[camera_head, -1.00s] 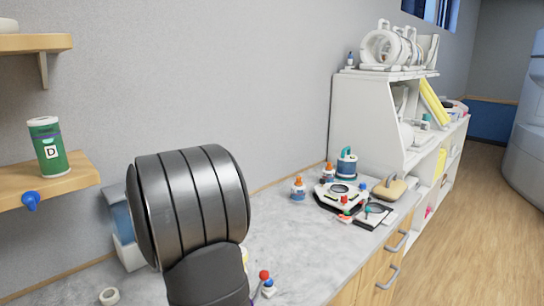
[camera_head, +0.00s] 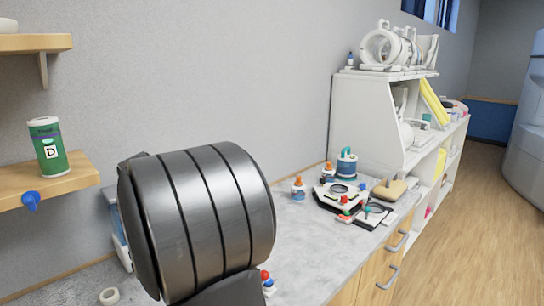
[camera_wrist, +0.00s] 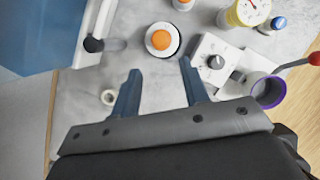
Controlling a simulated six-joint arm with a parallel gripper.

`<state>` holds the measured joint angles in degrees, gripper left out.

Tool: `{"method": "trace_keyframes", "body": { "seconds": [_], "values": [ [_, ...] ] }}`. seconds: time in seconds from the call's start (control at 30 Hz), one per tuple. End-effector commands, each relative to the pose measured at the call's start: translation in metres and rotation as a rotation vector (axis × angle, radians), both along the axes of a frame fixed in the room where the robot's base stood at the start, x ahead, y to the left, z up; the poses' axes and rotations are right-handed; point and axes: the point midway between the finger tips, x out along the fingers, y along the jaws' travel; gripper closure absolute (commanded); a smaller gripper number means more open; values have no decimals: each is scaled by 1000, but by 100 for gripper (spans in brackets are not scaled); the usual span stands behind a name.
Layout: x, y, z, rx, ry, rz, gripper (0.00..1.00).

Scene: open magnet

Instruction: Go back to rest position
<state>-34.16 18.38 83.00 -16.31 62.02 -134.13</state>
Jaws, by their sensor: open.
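My gripper (camera_wrist: 160,82) shows in the wrist view with two blue fingers spread apart and nothing between them. It is above the grey counter (camera_wrist: 72,105). An orange-topped white round item (camera_wrist: 161,40) lies beyond the fingertips. A white box with a grey knob (camera_wrist: 214,58) is beside the right finger, and a purple-rimmed cup (camera_wrist: 268,90) is further right. In the head view my dark arm link covers part of the counter (camera_head: 310,240), and the fingers are hidden there.
A blue and white container (camera_wrist: 45,35) stands at the left in the wrist view. A white ring (camera_head: 109,296) lies at the counter's front left. Bottles and a white device (camera_head: 340,195) stand further back. A green can (camera_head: 47,147) is on a wooden shelf (camera_head: 75,178).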

Motion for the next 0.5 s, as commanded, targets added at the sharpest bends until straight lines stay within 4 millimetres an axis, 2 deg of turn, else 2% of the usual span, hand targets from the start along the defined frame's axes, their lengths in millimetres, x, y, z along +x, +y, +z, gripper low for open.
{"method": "trace_keyframes", "body": {
  "seconds": [0.03,0.07,0.1,0.5],
  "values": [
    [-4,1,11,2,-3,1,59],
    [-4,0,7,-1,2,1,59],
    [1,0,-5,-4,5,-1,59],
    [32,-4,-81,-2,5,-1,59]
  ]
}}
